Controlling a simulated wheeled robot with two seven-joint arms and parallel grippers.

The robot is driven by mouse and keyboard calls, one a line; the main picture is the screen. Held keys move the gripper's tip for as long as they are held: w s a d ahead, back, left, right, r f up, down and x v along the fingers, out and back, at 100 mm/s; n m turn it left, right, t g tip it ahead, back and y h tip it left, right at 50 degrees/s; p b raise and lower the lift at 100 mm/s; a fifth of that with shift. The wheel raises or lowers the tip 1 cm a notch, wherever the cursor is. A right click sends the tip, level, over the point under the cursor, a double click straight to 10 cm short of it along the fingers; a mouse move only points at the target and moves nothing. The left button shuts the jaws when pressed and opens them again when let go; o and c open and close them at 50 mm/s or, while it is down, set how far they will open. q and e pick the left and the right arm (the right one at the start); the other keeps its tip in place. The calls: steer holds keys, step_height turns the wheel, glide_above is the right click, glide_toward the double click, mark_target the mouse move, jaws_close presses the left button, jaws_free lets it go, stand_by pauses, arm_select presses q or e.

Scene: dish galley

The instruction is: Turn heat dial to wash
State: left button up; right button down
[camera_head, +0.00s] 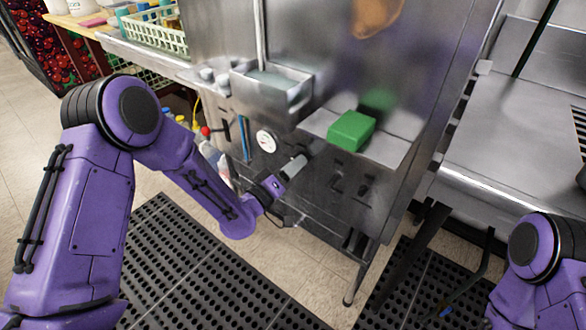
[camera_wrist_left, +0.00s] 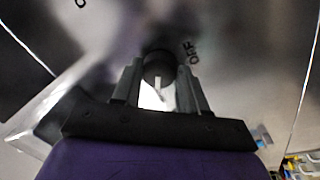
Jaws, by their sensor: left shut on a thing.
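The heat dial (camera_wrist_left: 158,68) is a dark round knob on the steel panel in the left wrist view. The word OFF is printed on the panel beside it. My left gripper (camera_wrist_left: 160,84) is shut on the dial, one finger at each side. In the head view my left gripper (camera_head: 295,165) reaches the lower front panel of the steel dish machine (camera_head: 320,60), and the gripper hides the dial there. My right arm shows at the lower right of the head view, but its gripper is out of the picture.
A round white gauge (camera_head: 266,141) sits on the panel left of my left gripper. A green block (camera_head: 351,131) lies on a steel ledge above it. A steel counter (camera_head: 510,130) stands at the right. Black perforated mats (camera_head: 190,270) cover the floor below.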

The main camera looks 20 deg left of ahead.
arm_select(q)
steer(key=shift+m, duration=0.3)
steer(key=o, duration=1.1)
steer(key=shift+c, duration=0.2)
steer(key=b+v, duration=0.1)
steer(key=v, duration=0.9)
steer(key=shift+s+b, duration=0.3)
steer(key=shift+f, duration=0.1)
